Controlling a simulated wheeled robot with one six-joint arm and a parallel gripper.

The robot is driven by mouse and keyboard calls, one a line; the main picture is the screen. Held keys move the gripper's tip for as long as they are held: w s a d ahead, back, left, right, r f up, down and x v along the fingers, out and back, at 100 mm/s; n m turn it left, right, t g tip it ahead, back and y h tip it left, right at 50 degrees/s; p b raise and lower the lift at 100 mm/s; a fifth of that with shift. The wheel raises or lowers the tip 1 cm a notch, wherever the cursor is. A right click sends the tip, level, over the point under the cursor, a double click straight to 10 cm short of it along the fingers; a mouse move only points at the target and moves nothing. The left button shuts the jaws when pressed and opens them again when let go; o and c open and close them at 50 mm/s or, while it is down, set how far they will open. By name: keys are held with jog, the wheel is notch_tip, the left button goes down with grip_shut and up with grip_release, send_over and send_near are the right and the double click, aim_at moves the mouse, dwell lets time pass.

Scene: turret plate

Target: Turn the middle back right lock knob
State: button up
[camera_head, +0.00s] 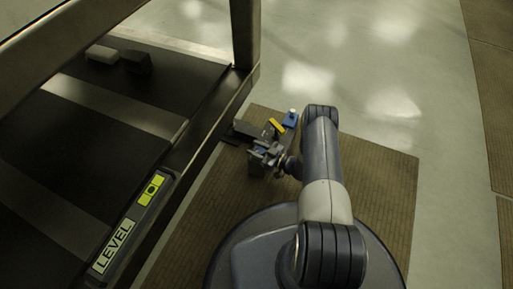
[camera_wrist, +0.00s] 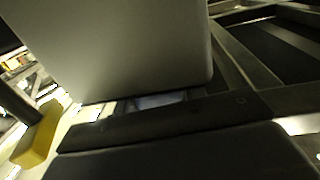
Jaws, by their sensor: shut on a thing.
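My gripper (camera_head: 260,153) is at the right edge of a dark metal frame, low over the brown mat. In the wrist view its two broad grey fingers fill the top and bottom. They are shut on a dark, bar-like piece (camera_wrist: 165,122), which appears to be the lock knob. Most of this piece is hidden by the fingers, and its turn angle cannot be read. In the head view the gripper and arm cover the knob. A yellow part (camera_head: 277,126) lies just beyond the gripper and also shows in the wrist view (camera_wrist: 40,137).
The metal frame (camera_head: 176,158) with dark panels fills the left. It bears a LEVEL label (camera_head: 113,246) and an upright post (camera_head: 245,35). The brown mat (camera_head: 385,185) and pale floor (camera_head: 410,60) are clear on the right.

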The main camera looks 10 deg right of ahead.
jog(key=shift+n+g+y, duration=0.5)
jog(key=shift+g, duration=0.1)
jog(key=o, duration=1)
jog(key=shift+a, duration=0.1)
jog(key=shift+s, duration=0.1)
jog(key=p+v, duration=0.2)
jog(key=v, duration=0.8)
jog(key=shift+s+d+p, duration=0.1)
jog(key=shift+d+p, duration=0.2)
jog(key=shift+d, duration=0.15)
